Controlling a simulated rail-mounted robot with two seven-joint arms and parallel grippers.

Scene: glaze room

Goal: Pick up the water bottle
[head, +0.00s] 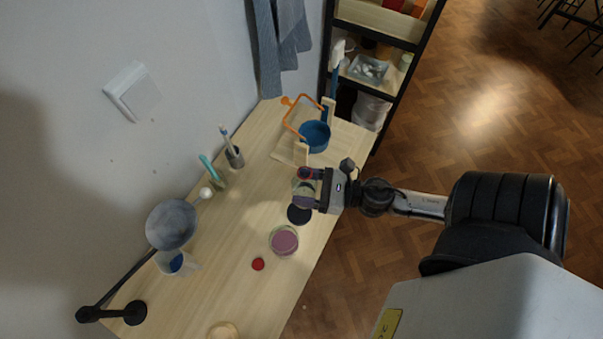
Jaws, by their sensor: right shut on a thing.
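My right gripper (308,189) reaches in from the right over the wooden table. It is shut on what looks like the water bottle (303,185), a small, partly see-through thing between the fingers. The fingers hide much of it, and I cannot tell whether its base touches the table. A dark round disc (299,214) lies just below it in the picture. My left gripper is not in view.
A blue pot (315,136) with an orange frame stands at the table's far end. A pink bowl (284,241) and a red lid (258,264) lie nearer.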

